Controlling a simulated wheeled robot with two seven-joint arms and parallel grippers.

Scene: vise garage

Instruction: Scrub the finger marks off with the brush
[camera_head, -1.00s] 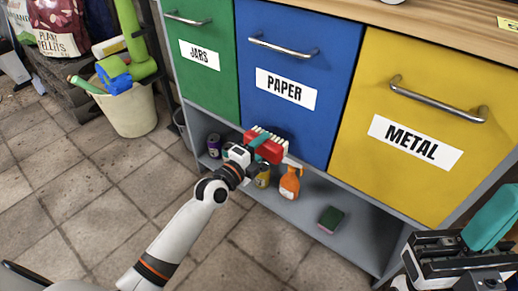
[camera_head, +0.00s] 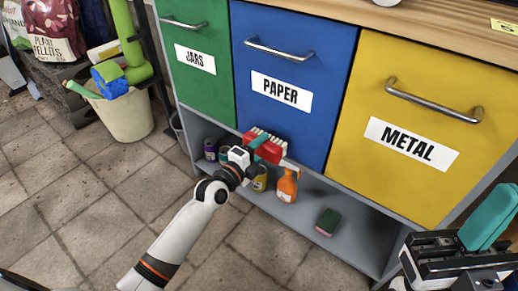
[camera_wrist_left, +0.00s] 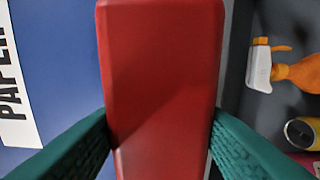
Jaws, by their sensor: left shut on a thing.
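The brush (camera_head: 263,146) has a red body and pale bristles. My left gripper (camera_head: 268,152) is shut on it, in front of the lower edge of the blue PAPER drawer (camera_head: 300,45). In the left wrist view the red brush body (camera_wrist_left: 165,70) fills the middle between the teal fingers, with the blue drawer front (camera_wrist_left: 62,75) at left. The bristles point up toward the drawer; I cannot tell whether they touch it. I cannot make out finger marks. My right gripper (camera_head: 488,222) shows only partly at the lower right edge.
The green JARS drawer (camera_head: 196,88) and yellow METAL drawer (camera_head: 440,190) flank the blue one. The low shelf (camera_head: 305,215) below holds an orange spray bottle (camera_head: 286,187), a sponge (camera_head: 328,222) and cans. A bucket (camera_head: 125,115) stands left. The front tiled floor is clear.

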